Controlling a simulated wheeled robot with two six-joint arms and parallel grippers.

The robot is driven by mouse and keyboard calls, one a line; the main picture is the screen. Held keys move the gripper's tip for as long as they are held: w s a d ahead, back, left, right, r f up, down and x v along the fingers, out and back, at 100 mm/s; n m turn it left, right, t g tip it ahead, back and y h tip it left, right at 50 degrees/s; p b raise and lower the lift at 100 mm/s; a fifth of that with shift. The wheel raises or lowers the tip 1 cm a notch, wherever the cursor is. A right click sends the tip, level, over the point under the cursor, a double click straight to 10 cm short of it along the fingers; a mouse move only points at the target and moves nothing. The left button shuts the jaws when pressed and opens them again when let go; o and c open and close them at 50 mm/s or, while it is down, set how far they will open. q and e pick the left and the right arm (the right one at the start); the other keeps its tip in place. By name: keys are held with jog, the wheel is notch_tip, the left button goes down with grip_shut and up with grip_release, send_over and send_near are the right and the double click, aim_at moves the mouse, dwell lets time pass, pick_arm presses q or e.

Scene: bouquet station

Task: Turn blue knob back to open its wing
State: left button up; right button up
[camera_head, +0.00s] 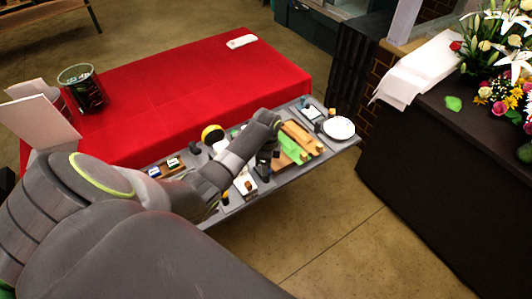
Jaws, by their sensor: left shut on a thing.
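My left arm comes in from the lower left and reaches over the grey station board (345,146). Its wrist bends down at the board's middle. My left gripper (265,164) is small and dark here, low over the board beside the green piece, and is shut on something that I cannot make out. I cannot pick out the blue knob or its wing; the arm and gripper hide part of the board. A bright green piece (291,149) and wooden blocks (304,138) lie just right of the gripper. My right gripper is not in view.
A white round plate (338,128) is at the board's right end. A yellow-and-black round thing (212,134) is left of the wrist. A red-covered table (190,85) lies behind, with a dark glass container (83,90). A dark counter (445,170) with flowers stands right.

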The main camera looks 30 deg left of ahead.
pick_arm(q)
jog(key=shift+d+m, duration=0.1)
jog(key=shift+m, duration=1.8)
jog(key=o, duration=1)
jog(key=shift+c, duration=0.2)
